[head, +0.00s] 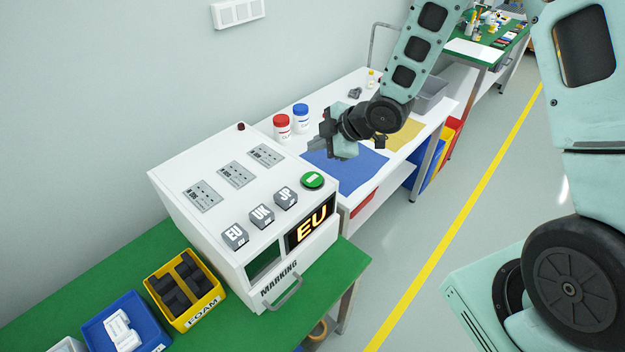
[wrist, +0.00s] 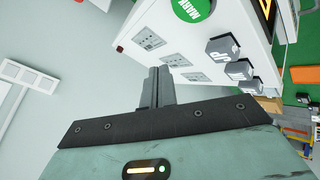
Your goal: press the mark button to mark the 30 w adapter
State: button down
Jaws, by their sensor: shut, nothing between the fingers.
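The white marking machine (head: 190,215) stands on the green bench, with MARKING on its front. Its round green mark button (head: 313,180) is on the top near the right front corner; it also shows in the wrist view (wrist: 193,8), lettered MARK. The lit display (head: 311,228) reads EU. Grey keys EU (head: 235,236), UK (head: 262,216) and JP (head: 286,197) sit on top. My gripper (head: 319,143) is shut and empty, above the blue mat and beyond the button, apart from it. Its fingers also show in the wrist view (wrist: 158,80). I cannot make out a 30 W adapter; the dark window (head: 265,260) shows nothing clear.
A yellow FOAM bin (head: 205,318) and a blue bin (head: 90,335) with white pieces stand left of the machine. A red-lidded jar (head: 282,128) and a blue-lidded jar (head: 301,120) stand near my gripper. A blue mat (head: 350,175) lies on the white table.

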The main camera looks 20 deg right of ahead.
aim_at(317, 180)
notch_tip(317, 180, down, 8)
jog(key=b, duration=0.5)
jog(key=shift+r, duration=0.2)
jog(key=shift+b, duration=0.3)
dwell(1.3)
jog(key=shift+f+b, duration=0.4)
jog(key=shift+b, duration=0.05)
jog(key=shift+f+b, duration=0.5)
dwell(0.6)
jog(key=shift+r, duration=0.1)
jog(key=shift+r+p, duration=0.7)
jog(key=shift+r, duration=0.15)
jog(key=shift+r, duration=0.1)
notch_tip(317, 180, up, 5)
jog(key=p, duration=0.4)
